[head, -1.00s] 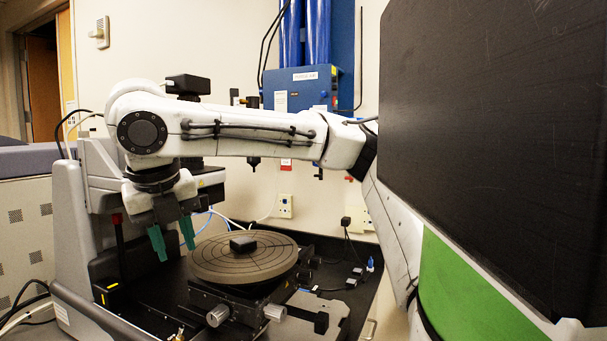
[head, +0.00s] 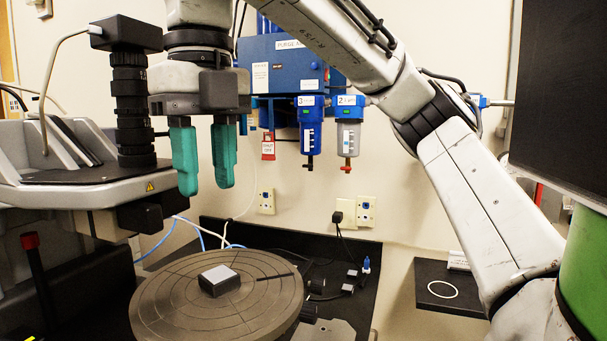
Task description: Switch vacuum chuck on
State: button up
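The vacuum chuck (head: 165,300) is a round grey disc with engraved rings and lines, low in the head view. A small square dark block with a light top (head: 219,280) lies on it near its middle. My gripper (head: 206,188) hangs pointing down, above the chuck in the picture and well clear of it. Its two green fingers are apart, with only wall visible between them. I cannot make out which control switches the chuck's vacuum.
The profiler's black optics column (head: 130,105) stands close left of my gripper. A red-topped post (head: 30,241) is at lower left. A blue purge box (head: 285,65) and two filter units (head: 311,125) are on the back wall. Small connectors (head: 350,280) lie right of the chuck.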

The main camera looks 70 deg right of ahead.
aim_at(221, 276)
jog(key=f, duration=1.1)
jog(key=shift+s+d+f+b, duration=0.2)
jog(key=shift+s+f+b, duration=0.1)
jog(key=shift+f, duration=0.05)
jog(key=shift+a+r, duration=0.1)
jog(key=shift+r, duration=0.15)
notch_tip(221, 276, up, 2)
jog(key=shift+w+r, duration=0.1)
jog(key=shift+w, duration=0.05)
jog(key=s+r, duration=0.7)
jog(key=s, duration=0.1)
jog(key=shift+s+d+r, duration=0.15)
jog(key=shift+d+r, duration=0.05)
jog(key=shift+r, duration=0.2)
